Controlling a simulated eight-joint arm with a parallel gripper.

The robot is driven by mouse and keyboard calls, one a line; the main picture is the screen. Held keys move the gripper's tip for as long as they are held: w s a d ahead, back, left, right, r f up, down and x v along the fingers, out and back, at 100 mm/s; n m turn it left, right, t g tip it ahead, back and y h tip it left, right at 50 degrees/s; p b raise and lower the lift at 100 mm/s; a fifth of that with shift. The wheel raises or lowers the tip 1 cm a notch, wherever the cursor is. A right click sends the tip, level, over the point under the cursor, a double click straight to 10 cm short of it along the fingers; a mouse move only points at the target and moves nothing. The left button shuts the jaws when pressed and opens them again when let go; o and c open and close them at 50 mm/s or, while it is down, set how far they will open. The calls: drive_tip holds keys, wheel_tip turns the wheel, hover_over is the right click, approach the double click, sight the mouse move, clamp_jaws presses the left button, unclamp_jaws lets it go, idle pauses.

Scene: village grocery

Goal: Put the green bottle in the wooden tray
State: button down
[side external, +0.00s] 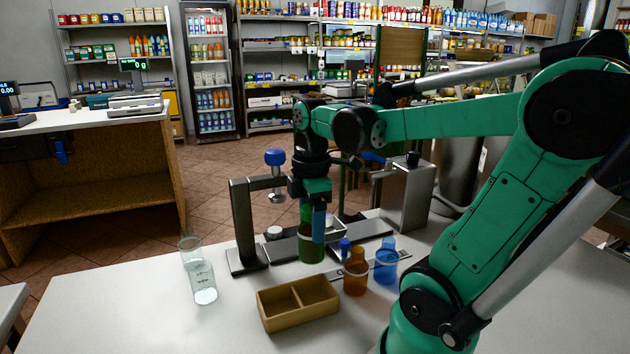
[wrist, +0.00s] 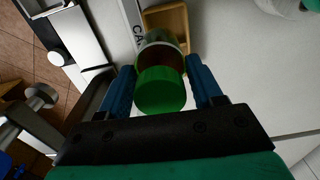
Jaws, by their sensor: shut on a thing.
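The green bottle (side external: 307,250) is upright between the fingers of my gripper (side external: 314,222), which is shut on its upper part. In the wrist view its round green top (wrist: 160,92) sits between the two blue fingers of the gripper (wrist: 163,84). I cannot tell whether its base touches the table. The wooden tray (side external: 301,319) lies on the table in front of the bottle, with two compartments that look empty. In the wrist view the tray (wrist: 184,22) shows beyond the bottle, partly hidden by it.
An orange-brown bottle (side external: 355,276) and a blue bottle (side external: 386,267) stand right of the tray. Clear cups (side external: 203,282) stand to the left. A grey metal frame (side external: 243,225) with a blue knob (side external: 275,157) stands behind. The table front left is clear.

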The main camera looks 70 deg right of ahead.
sight(314, 263)
drive_tip(key=shift+s+a+f, duration=0.35)
drive_tip(key=shift+a+f, duration=0.1)
drive_tip(key=shift+f, duration=3.6)
drive_tip(key=shift+f, duration=0.4)
drive_tip(key=shift+c, duration=0.3)
unclamp_jaws()
drive_tip(key=shift+o, duration=0.3)
drive_tip(key=shift+r, duration=4)
